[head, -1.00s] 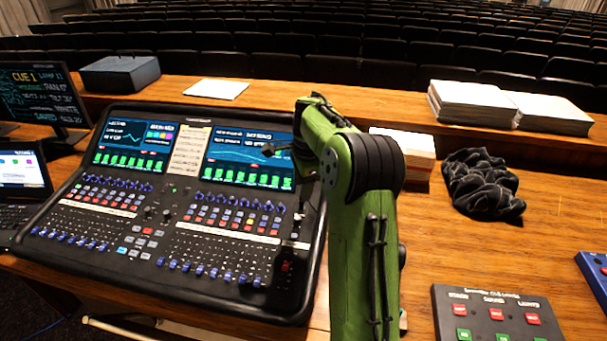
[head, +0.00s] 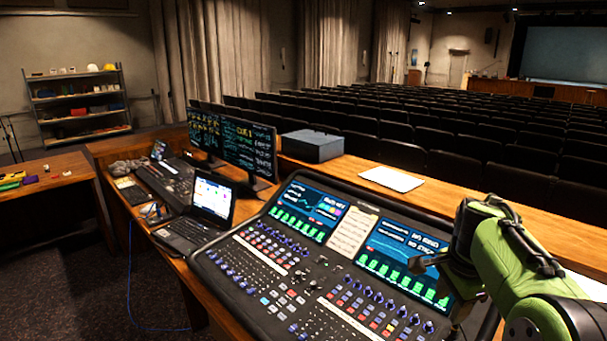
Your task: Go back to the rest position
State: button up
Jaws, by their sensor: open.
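My green arm enters from the lower right in the head view and reaches left over the mixing desk (head: 268,262). My gripper (head: 418,264) is the small dark end in front of the desk's right screen (head: 405,245). It is open, with nothing seen in it. Its fingers are small and dark, and I cannot tell how far above the desk they are.
A laptop (head: 212,197) and two monitors (head: 249,148) stand left of the desk. A dark box (head: 312,146) and white papers (head: 391,179) lie on the ledge behind. A side table (head: 45,187) and shelves (head: 80,105) are at the left. Carpet (head: 85,285) is clear between.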

jog(key=s+a+r+n+t, duration=0.2)
jog(key=s+a+r+n, duration=0.3)
jog(key=s+a+n, duration=0.45)
jog(key=s+a+f+n, duration=0.2)
jog(key=s+a+n, duration=0.1)
jog(key=s, duration=0.4)
jog(key=s+a+f+n+t+y, duration=0.1)
jog(key=s+a+f+n, duration=0.1)
jog(key=s, duration=0.5)
jog(key=shift+a+f+n+t, duration=0.35)
jog(key=shift+a+n, duration=0.55)
jog(key=shift+n, duration=0.35)
